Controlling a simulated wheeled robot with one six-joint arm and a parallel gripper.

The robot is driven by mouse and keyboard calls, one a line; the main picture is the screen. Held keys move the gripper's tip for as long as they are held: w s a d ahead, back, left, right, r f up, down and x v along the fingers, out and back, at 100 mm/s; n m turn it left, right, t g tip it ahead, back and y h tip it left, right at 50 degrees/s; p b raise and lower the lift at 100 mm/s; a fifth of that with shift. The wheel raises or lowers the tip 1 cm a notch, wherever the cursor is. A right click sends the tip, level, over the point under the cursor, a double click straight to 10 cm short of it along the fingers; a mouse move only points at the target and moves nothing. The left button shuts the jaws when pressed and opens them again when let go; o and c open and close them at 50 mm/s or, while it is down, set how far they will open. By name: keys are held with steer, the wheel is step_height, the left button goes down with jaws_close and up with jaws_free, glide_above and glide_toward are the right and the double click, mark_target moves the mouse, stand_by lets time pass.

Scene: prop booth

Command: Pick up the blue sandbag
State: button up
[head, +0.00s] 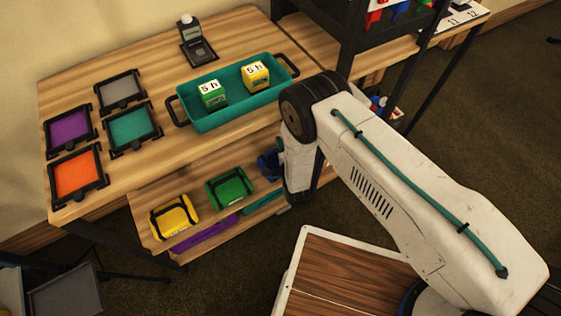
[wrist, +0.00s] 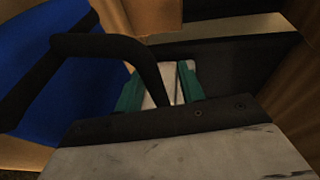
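The blue sandbag (head: 267,164) lies on the lower shelf in the head view, at the right end of a row of bags, partly hidden by my arm. In the wrist view the blue sandbag (wrist: 52,85) fills the left side, with a black handle arching towards my gripper (wrist: 160,82). The handle crosses in front of the teal-edged fingers. Whether the fingers are closed on it cannot be told. In the head view the fingertips are hidden beside the shelf.
A green bag (head: 229,189) and a yellow bag (head: 174,217) share the lower shelf (head: 150,199). Above, a teal tray (head: 222,118) holds two marked cubes. Coloured framed panels lie on the tabletop (head: 73,92). A dark surface (wrist: 235,72) is close beyond the fingers.

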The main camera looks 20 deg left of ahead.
steer(key=shift+c, duration=0.3)
jaws_close()
stand_by(1.0)
steer(key=shift+r, duration=0.1)
